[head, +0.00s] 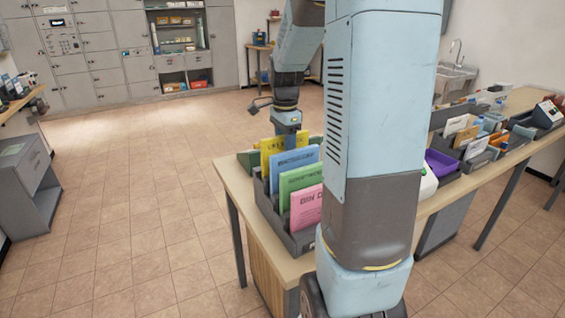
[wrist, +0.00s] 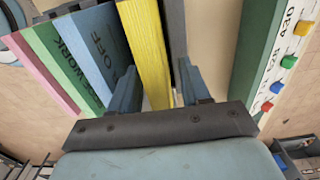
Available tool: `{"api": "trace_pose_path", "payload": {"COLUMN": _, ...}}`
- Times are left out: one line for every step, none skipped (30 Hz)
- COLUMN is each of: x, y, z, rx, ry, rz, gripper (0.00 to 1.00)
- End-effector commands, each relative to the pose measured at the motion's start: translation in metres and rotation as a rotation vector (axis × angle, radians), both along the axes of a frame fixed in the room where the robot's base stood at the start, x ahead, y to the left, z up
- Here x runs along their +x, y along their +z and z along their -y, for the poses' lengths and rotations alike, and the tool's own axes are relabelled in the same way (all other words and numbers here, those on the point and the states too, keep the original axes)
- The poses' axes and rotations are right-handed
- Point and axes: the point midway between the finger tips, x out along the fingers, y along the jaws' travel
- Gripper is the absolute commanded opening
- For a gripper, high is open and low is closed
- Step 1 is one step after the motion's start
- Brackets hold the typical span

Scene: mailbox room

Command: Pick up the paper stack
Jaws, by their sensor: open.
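A grey sorter tray (head: 262,200) on the table holds a row of upright coloured paper stacks: yellow (head: 268,146), blue (head: 294,165), green (head: 300,180) and pink (head: 306,207). In the wrist view the yellow stack (wrist: 146,40) stands between the two fingers of my gripper (wrist: 157,75), which is open. Whether either finger touches the stack cannot be told. The blue stack (wrist: 100,45) is close beside the left finger, with the green (wrist: 62,60) and pink (wrist: 38,68) stacks farther left. In the head view my fingertips are hidden behind the stacks.
The wooden table (head: 232,180) bears the tray. A dark green object (head: 247,160) with coloured knobs is near the tray's far end. A purple bin (head: 440,163) and more sorters (head: 478,140) stand to the right. Tiled floor (head: 130,200) is free at left.

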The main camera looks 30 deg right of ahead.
Motion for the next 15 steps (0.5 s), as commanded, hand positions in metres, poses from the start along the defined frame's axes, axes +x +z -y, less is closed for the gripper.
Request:
{"api": "trace_pose_path", "payload": {"x": -0.0001, "y": -0.0052, "z": 0.0001, "rx": 0.0, "ry": 0.0, "rz": -0.001, "gripper": 0.47}}
{"api": "trace_pose_path", "payload": {"x": -0.0002, "y": -0.0074, "z": 0.0001, "rx": 0.0, "ry": 0.0, "rz": -0.001, "gripper": 0.47}}
{"api": "trace_pose_path", "payload": {"x": -0.0004, "y": -0.0097, "z": 0.0001, "rx": 0.0, "ry": 0.0, "rz": -0.001, "gripper": 0.47}}
{"api": "trace_pose_path", "payload": {"x": -0.0003, "y": -0.0109, "z": 0.0, "rx": 0.0, "ry": 0.0, "rz": 0.0, "gripper": 0.47}}
{"api": "trace_pose_path", "payload": {"x": -0.0003, "y": -0.0117, "z": 0.0, "rx": 0.0, "ry": 0.0, "rz": 0.0, "gripper": 0.47}}
{"api": "trace_pose_path", "payload": {"x": -0.0002, "y": -0.0122, "z": 0.0, "rx": 0.0, "ry": 0.0, "rz": 0.001, "gripper": 0.47}}
{"api": "trace_pose_path", "payload": {"x": -0.0001, "y": -0.0123, "z": 0.0, "rx": 0.0, "ry": 0.0, "rz": 0.001, "gripper": 0.47}}
{"api": "trace_pose_path", "payload": {"x": -0.0001, "y": -0.0123, "z": 0.0, "rx": 0.0, "ry": 0.0, "rz": 0.001, "gripper": 0.47}}
{"api": "trace_pose_path", "payload": {"x": -0.0001, "y": -0.0122, "z": -0.0001, "rx": 0.0, "ry": 0.0, "rz": 0.001, "gripper": 0.47}}
{"api": "trace_pose_path", "payload": {"x": -0.0001, "y": -0.0121, "z": -0.0001, "rx": 0.0, "ry": 0.0, "rz": 0.001, "gripper": 0.47}}
{"api": "trace_pose_path", "payload": {"x": 0.0, "y": -0.0121, "z": -0.0002, "rx": 0.0, "ry": 0.0, "rz": 0.001, "gripper": 0.47}}
{"api": "trace_pose_path", "payload": {"x": 0.0, "y": -0.0121, "z": -0.0002, "rx": 0.0, "ry": 0.0, "rz": 0.001, "gripper": 0.45}}
{"api": "trace_pose_path", "payload": {"x": 0.0, "y": -0.012, "z": -0.0003, "rx": 0.0, "ry": 0.0, "rz": 0.001, "gripper": 0.42}}
{"api": "trace_pose_path", "payload": {"x": 0.0, "y": -0.012, "z": -0.0003, "rx": 0.0, "ry": 0.001, "rz": 0.001, "gripper": 0.39}}
{"api": "trace_pose_path", "payload": {"x": 0.0, "y": -0.012, "z": -0.0003, "rx": 0.0, "ry": 0.001, "rz": 0.001, "gripper": 0.35}}
